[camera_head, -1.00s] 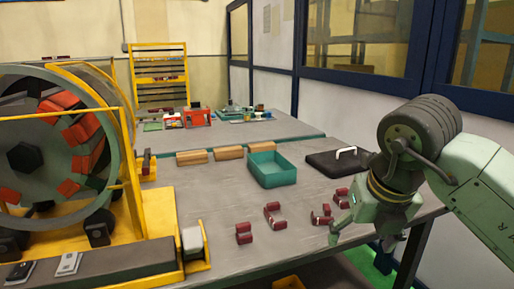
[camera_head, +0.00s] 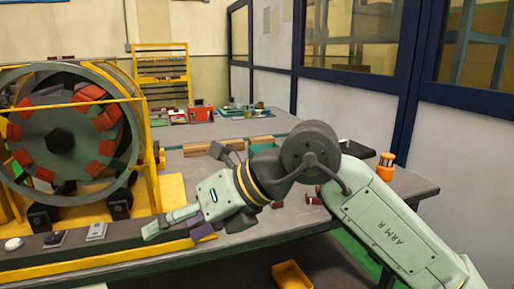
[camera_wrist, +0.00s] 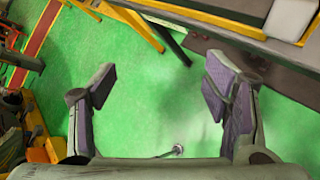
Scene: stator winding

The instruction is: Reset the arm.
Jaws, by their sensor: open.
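My gripper (camera_head: 180,228) hangs low at the table's front edge, just right of the yellow stator stand, its fingers pointing left and down. In the wrist view my gripper (camera_wrist: 162,85) is open, its two pads wide apart with only green floor between them. The arm reaches in from the right across the table.
The large stator (camera_head: 62,140) with red segments stands left in a yellow frame (camera_head: 172,185). The table (camera_head: 270,228) holds small dark-red parts (camera_head: 314,197), partly hidden by my arm. An orange object (camera_head: 386,167) stands at right. A yellow bin (camera_head: 292,277) is below.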

